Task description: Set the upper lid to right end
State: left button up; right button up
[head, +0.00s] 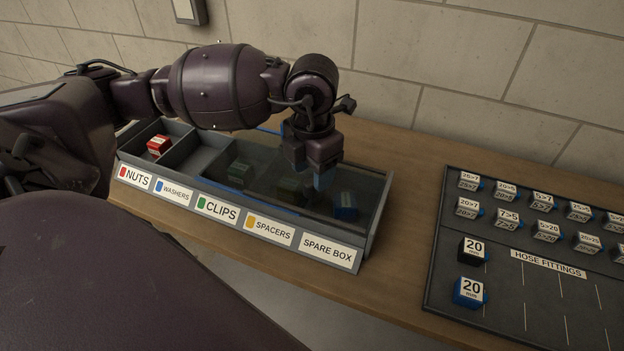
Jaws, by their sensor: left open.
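A long grey box (188,165) with labelled compartments stands on the wooden bench. A dark see-through lid (368,190) covers its middle and right part, above the CLIPS, SPACERS and SPARE BOX labels. The left compartments, at NUTS and WASHERS, are uncovered. A blue strip (268,130) shows near the lid's back edge; I cannot tell separate upper and lower lids apart. My left gripper (322,178) points down over the right half of the lid, open, with blue at its fingertips. I cannot tell whether it touches the lid. It hides part of the lid. My right gripper is out of view.
A red block (158,145) lies in the NUTS compartment. Under the lid are a green block (239,172) and a blue block (345,206). A dark hose-fittings board (510,262) with labelled blocks lies right of the box. A block wall (440,70) stands behind.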

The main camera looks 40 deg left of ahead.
pick_arm(q)
notch_tip(320, 180, up, 7)
dwell(0.3)
jog(key=shift+f, duration=0.15)
dwell(0.3)
